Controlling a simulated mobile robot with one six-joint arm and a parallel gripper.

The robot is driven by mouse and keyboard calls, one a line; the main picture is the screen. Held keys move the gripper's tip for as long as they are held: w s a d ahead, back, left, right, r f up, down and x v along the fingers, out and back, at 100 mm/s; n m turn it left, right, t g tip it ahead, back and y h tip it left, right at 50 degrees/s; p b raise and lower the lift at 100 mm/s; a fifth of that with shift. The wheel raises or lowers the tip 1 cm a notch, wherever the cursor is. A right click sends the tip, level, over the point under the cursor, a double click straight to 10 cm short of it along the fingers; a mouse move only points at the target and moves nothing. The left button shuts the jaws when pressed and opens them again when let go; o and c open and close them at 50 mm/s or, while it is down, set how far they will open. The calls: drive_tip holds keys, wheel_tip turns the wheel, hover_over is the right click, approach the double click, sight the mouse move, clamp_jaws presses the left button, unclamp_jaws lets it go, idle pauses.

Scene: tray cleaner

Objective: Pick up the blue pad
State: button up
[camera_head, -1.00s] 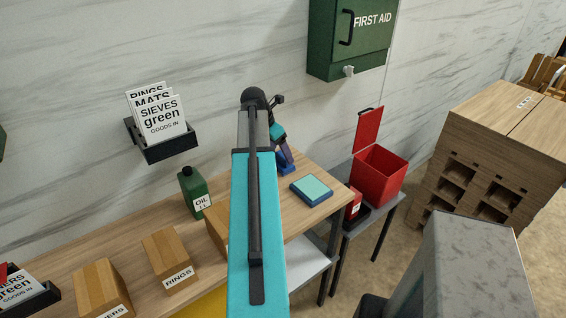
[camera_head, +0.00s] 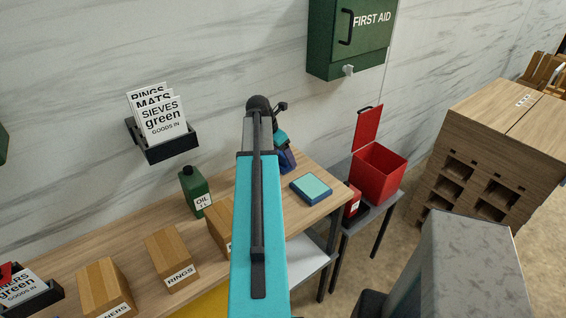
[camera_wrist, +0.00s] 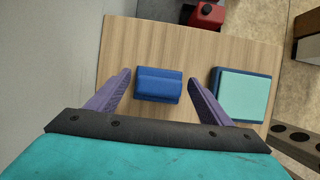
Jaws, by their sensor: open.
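The blue pad (camera_wrist: 159,85) lies on the wooden table top and shows whole in the wrist view. It is a small blue block with a raised ridge along it. My gripper (camera_wrist: 161,81) is open, with its two purple fingers on either side of the pad in the picture. How high the fingertips are above the table is hard to tell. In the head view my gripper (camera_head: 287,162) is near the table's back edge, partly behind my arm, and the pad there is mostly hidden by it.
A teal-topped block with a blue base (camera_wrist: 241,95) lies right of the pad, close to the right finger. It also shows in the head view (camera_head: 311,188). A red bin (camera_head: 378,174) stands beyond the table's right end. An oil bottle (camera_head: 196,191) and cardboard boxes stand to the left.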

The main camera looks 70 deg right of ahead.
drive_tip(key=c, duration=1.1)
drive_tip(key=shift+r+b, duration=0.9)
drive_tip(key=shift+r, duration=0.9)
drive_tip(key=shift+s+a, duration=0.65)
drive_tip(key=shift+a, duration=0.05)
drive_tip(key=s+a+b, duration=0.1)
drive_tip(key=s+a, duration=0.2)
drive_tip(key=s+a+b, duration=0.1)
drive_tip(key=s+a, duration=0.1)
drive_tip(key=a, duration=0.1)
drive_tip(key=s+a+r+b, duration=0.1)
drive_tip(key=s+a, duration=0.2)
drive_tip(key=shift+s+a+b, duration=0.15)
drive_tip(key=shift+s+b, duration=0.15)
drive_tip(key=shift+b, duration=0.1)
drive_tip(key=shift+s+a+r, duration=0.2)
drive_tip(key=shift+s+a, duration=0.3)
drive_tip(key=shift+s, duration=0.05)
